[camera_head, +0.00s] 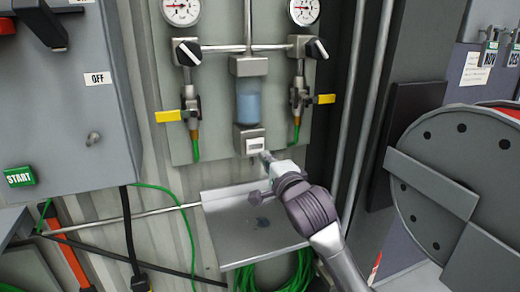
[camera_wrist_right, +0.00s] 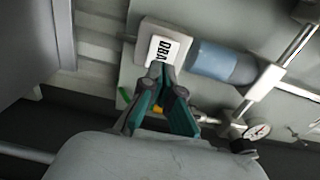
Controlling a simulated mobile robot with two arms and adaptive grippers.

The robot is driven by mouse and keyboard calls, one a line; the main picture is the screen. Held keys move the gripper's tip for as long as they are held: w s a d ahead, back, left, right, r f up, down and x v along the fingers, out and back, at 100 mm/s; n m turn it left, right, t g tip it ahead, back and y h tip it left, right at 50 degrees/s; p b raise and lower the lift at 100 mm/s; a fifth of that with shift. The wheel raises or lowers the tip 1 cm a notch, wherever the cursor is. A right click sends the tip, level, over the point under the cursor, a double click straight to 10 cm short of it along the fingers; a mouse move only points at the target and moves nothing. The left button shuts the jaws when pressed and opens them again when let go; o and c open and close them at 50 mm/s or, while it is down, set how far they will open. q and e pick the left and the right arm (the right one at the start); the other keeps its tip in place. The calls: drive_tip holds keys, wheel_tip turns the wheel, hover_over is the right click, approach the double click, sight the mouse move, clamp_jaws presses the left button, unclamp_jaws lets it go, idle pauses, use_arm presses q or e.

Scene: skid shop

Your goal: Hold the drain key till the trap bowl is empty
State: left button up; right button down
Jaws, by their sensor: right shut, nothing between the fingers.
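The trap bowl (camera_head: 249,107) hangs in the middle of the wall panel, blue in its lower part and greyer at its top. It also shows in the wrist view (camera_wrist_right: 212,62), lying sideways. Below it is a pale drain block (camera_head: 250,141) with a white label, read in part as "DRA" in the wrist view (camera_wrist_right: 165,48). My right gripper (camera_head: 266,158) is shut and empty, its fingertips at the lower edge of the block. In the wrist view the fingertips (camera_wrist_right: 160,70) overlap the label's edge; I cannot tell whether they touch. The key itself is not clearly distinct. My left gripper is not in view.
A metal tray (camera_head: 225,215) with a dark spot sits below the bowl. Valves with yellow handles (camera_head: 168,116) and gauges (camera_head: 181,10) flank it. A grey control box (camera_head: 60,110) is left; a large grey disc (camera_head: 440,150) with a red rim is right.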

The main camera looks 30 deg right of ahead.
sight(257, 144)
drive_tip(key=p+x, duration=0.1)
drive_tip(key=x, duration=0.2)
drive_tip(key=shift+w+d+r, duration=0.1)
drive_tip(key=shift+w, duration=0.3)
drive_tip(key=shift+w+d, duration=0.1)
drive_tip(key=shift+w, duration=0.3)
drive_tip(key=shift+w+d+p, duration=0.1)
drive_tip(key=shift+w+p, duration=0.2)
drive_tip(key=shift+w, duration=0.1)
drive_tip(key=shift+w+d, duration=0.1)
drive_tip(key=shift+r, duration=0.4)
idle(0.8)
